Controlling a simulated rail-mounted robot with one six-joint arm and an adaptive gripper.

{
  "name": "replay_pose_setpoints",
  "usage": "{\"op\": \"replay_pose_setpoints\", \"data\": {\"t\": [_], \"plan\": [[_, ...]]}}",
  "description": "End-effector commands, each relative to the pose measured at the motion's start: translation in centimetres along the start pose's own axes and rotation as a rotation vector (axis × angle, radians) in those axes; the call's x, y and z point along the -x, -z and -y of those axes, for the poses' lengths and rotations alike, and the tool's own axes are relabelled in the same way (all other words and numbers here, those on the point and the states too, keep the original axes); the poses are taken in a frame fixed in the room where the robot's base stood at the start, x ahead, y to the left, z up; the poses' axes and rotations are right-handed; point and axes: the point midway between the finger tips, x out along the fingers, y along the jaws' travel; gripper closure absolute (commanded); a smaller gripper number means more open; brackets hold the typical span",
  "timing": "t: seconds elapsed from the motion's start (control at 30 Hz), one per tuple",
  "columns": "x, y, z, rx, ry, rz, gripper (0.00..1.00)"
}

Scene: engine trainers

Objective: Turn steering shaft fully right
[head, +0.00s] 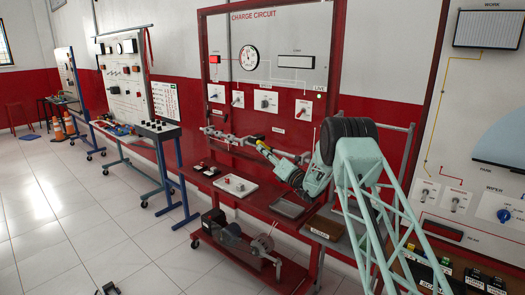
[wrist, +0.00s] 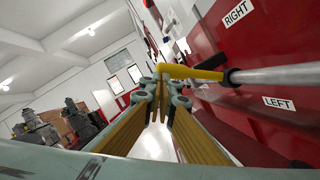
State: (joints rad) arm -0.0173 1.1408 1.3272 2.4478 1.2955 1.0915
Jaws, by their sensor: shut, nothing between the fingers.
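In the wrist view, a bare metal rod (wrist: 275,75) comes in from the right and ends in a yellow lever (wrist: 195,73), which I take to be the steering shaft. A RIGHT label (wrist: 237,13) is above the rod and a LEFT label (wrist: 279,104) below it on the red panel. My gripper (wrist: 163,82) is shut and empty. Its fingertips are just below the left end of the yellow lever; I cannot tell whether they touch it. In the head view, my gripper (head: 263,147) reaches in front of the red charge circuit stand; the lever is too small to make out.
The red stand (head: 342,60) has a gauge (head: 249,57) and switches above and a shelf holding a white switch box (head: 235,185). A motor (head: 215,222) stands low on its base. Another board (head: 127,85) stands left. The tiled floor (head: 90,200) at left is mostly clear.

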Motion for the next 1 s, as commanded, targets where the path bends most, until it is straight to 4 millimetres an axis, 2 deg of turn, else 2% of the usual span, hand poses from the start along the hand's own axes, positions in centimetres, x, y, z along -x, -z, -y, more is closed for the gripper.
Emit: {"op": "replay_pose_setpoints", "data": {"t": [0.23, 0.7, 1.0], "plan": [[2.0, 2.4, 0.5, -0.004, 0.005, -0.002, 1.00], [8.9, 2.1, 0.5, -0.004, 0.007, -0.002, 1.00], [11.6, 2.2, 0.4, -0.004, 0.005, -0.002, 1.00]]}}
